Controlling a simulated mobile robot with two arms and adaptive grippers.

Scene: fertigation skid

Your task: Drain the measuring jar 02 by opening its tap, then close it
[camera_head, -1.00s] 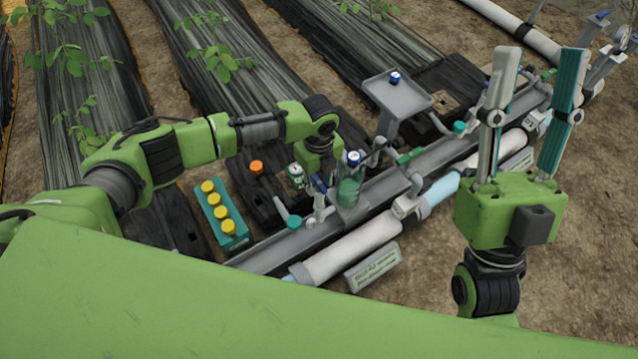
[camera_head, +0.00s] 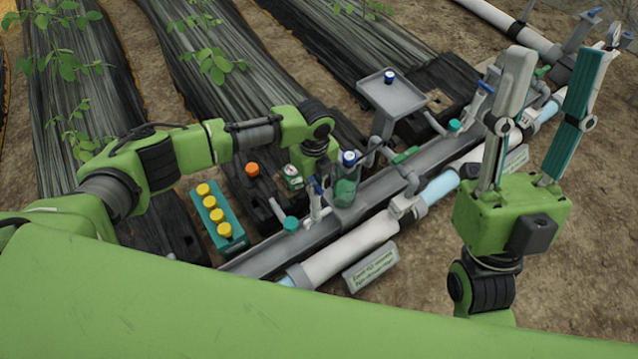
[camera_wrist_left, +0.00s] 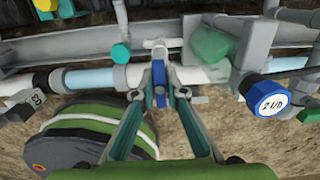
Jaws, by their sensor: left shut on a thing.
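The measuring jar (camera_head: 345,191) is a clear upright cylinder with green in it and a blue-and-white cap beside its top, standing on the grey rail. In the left wrist view, the jar's green body (camera_wrist_left: 214,44) shows at upper right. The blue tap handle (camera_wrist_left: 159,76) stands on a pale pipe fitting left of the jar. My left gripper (camera_wrist_left: 162,92) is shut on this blue handle, its two fingers at either side. In the head view its fingers are mostly hidden behind my wrist. My right gripper (camera_head: 551,95) is open and empty, fingers pointing up.
A teal rack (camera_head: 213,230) with several yellow-capped bottles stands left of the rail. A grey tray (camera_head: 397,98) stands on a post behind it. White pipes (camera_head: 345,247) and a sign (camera_head: 371,268) lie in front. A blue-white labelled cap (camera_wrist_left: 270,100) is near the left gripper.

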